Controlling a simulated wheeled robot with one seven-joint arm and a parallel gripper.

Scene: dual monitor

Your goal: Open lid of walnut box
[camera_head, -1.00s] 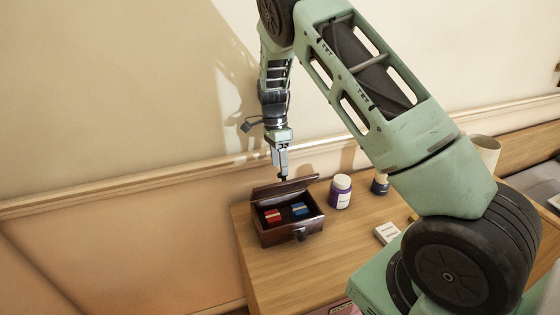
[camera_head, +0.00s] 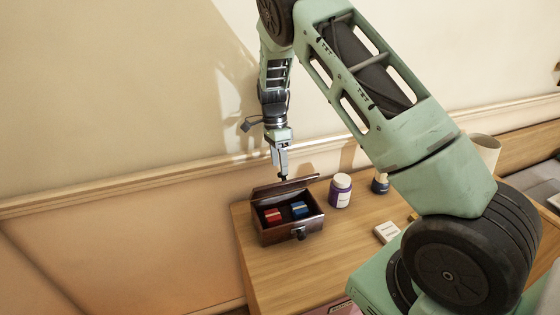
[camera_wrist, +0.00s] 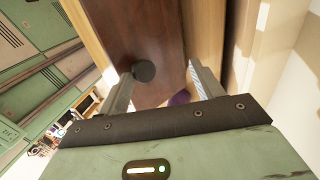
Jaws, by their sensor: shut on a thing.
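The walnut box (camera_head: 272,239) sits on the wooden table near the wall, with its lid (camera_head: 267,190) raised and standing up at the back. Inside it are a red item (camera_head: 272,215) and a blue item (camera_head: 299,209). My gripper (camera_head: 283,177) points down at the lid's upper edge and is shut on the lid. In the wrist view, the brown lid panel (camera_wrist: 150,35) lies between the two fingers of my gripper (camera_wrist: 168,72). A dark round pad shows at the left fingertip.
A purple jar with a white cap (camera_head: 340,192) stands right of the box, with a dark blue bottle (camera_head: 380,185) beyond it. A small white block (camera_head: 387,232) lies nearer. The table (camera_head: 280,275) is clear in front of the box. The wall is close behind.

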